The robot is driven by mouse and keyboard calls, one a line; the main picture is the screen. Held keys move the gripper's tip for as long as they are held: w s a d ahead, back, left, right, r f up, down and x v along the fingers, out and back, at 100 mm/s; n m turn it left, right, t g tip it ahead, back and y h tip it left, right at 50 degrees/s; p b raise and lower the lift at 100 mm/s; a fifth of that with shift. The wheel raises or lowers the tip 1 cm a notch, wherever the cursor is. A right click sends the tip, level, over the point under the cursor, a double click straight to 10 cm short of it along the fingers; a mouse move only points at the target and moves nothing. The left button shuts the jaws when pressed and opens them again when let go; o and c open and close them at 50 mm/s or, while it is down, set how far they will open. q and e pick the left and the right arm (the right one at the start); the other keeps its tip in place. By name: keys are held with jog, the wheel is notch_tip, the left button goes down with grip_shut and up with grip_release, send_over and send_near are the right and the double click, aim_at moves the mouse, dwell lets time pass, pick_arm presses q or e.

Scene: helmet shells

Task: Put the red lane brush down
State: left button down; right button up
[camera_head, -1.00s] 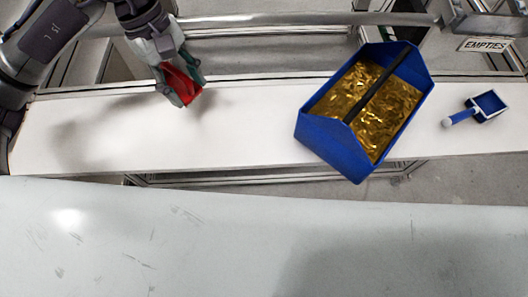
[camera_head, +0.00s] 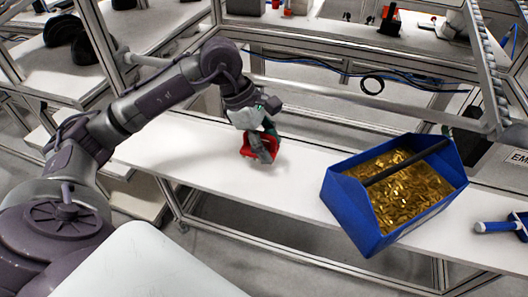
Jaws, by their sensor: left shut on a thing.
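The red lane brush (camera_head: 247,148) is in my left gripper (camera_head: 262,148), at the white shelf board left of the blue bin. The fingers are shut on it and hide much of it. Only red parts show beside and between them, so its bristles cannot be made out. I cannot tell whether the brush touches the board (camera_head: 190,150) or hangs just above it. My right gripper is not in view.
A blue bin (camera_head: 350,205) of gold-coloured pieces, with a black bar across, stands to the right. A blue-and-white hand tool (camera_head: 495,227) lies at the right edge. The board is clear between gripper and bin. A metal rail (camera_head: 330,98) runs behind.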

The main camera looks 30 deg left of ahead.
pick_arm(q)
jog(key=shift+w+a+f, duration=0.45)
jog(key=shift+a+f, duration=0.05)
jog(key=shift+a, duration=0.25)
jog(key=shift+f, duration=0.3)
notch_tip(320, 180, down, 3)
jog(key=shift+f+p, duration=0.15)
jog(key=shift+p, duration=0.6)
jog(key=shift+f, duration=0.15)
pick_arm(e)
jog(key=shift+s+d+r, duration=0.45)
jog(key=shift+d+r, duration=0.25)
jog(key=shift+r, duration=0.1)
pick_arm(q)
jog(key=shift+f, duration=0.1)
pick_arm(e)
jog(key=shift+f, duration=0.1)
pick_arm(q)
jog(key=shift+f+b, duration=0.1)
jog(key=shift+b, duration=0.25)
jog(key=shift+c, duration=2.3)
grip_release()
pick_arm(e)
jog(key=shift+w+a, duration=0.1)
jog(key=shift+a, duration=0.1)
